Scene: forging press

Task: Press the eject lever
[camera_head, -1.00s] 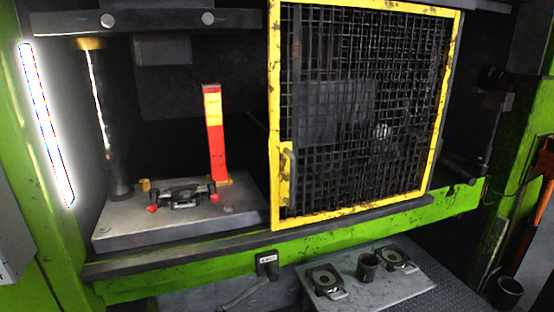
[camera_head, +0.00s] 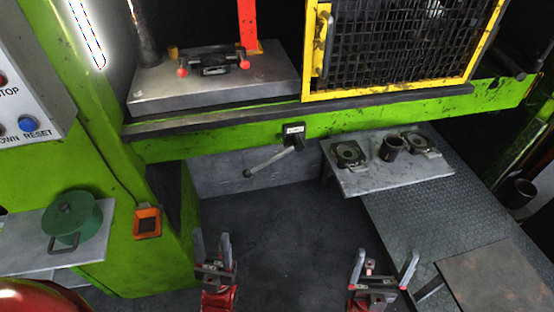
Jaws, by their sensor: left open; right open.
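The eject lever (camera_head: 270,161) is a grey rod with a round dark knob at its lower left end. It comes out of a small dark labelled block (camera_head: 293,133) on the front of the green press frame. The rod slopes down to the left. My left gripper (camera_head: 213,247) is open and empty, below the lever and a little to its left. My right gripper (camera_head: 383,265) is open and empty, further right, below the small table. Neither gripper touches the lever.
A small table (camera_head: 365,182) with two dark fixtures and a cup stands right of the lever. A yellow mesh guard (camera_head: 400,90) is above. A green pot (camera_head: 72,218) and control panel (camera_head: 30,80) are at left. The dark floor (camera_head: 290,215) ahead is clear.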

